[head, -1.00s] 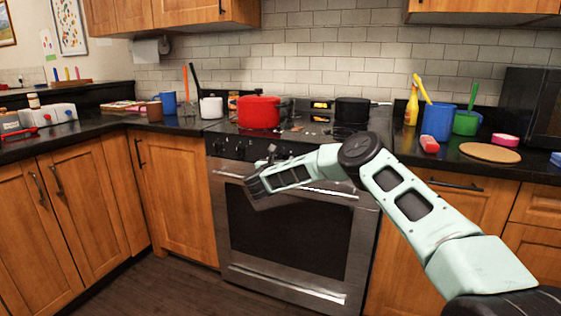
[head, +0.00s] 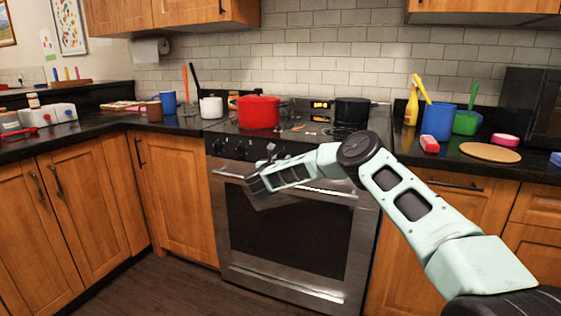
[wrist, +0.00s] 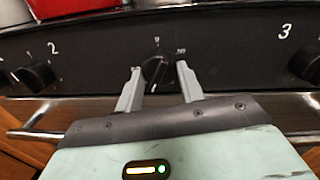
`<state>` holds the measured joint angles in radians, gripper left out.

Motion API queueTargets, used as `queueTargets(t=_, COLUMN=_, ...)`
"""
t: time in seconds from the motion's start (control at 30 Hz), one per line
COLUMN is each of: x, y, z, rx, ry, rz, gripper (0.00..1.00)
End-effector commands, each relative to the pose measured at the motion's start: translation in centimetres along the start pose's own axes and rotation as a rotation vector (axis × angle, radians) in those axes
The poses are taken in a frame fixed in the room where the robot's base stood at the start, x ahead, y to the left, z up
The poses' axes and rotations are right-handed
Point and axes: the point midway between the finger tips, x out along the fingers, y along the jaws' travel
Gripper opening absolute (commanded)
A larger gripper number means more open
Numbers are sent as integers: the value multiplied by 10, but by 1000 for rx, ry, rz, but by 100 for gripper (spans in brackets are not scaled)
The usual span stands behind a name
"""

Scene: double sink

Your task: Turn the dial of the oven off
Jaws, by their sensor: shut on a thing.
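The oven (head: 285,235) is a steel stove with a dark glass door and a black control panel. My gripper (head: 268,158) is at this panel, right of the dials that show in the head view. In the wrist view my gripper (wrist: 159,70) has one grey finger on each side of a black dial (wrist: 156,72) with a white pointer line, and is shut on it. The fingers and wrist partly hide the dial in the head view.
A dial beside "2" (wrist: 36,76) is on the left and another by "3" (wrist: 312,70) on the right. The oven handle (wrist: 40,118) runs below. A red pot (head: 258,112) and a black pot (head: 352,110) stand on the stovetop. The floor in front is clear.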

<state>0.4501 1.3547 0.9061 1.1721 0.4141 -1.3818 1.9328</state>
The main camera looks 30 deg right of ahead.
Motion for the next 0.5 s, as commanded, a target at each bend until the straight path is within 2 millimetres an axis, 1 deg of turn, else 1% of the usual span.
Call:
queueTargets(t=0.17, x=-1, y=0, z=1, rx=-119, ry=7, rz=2, gripper=15)
queueTargets(t=0.5, x=-1, y=0, z=2, rx=-434, ry=28, rz=4, gripper=15)
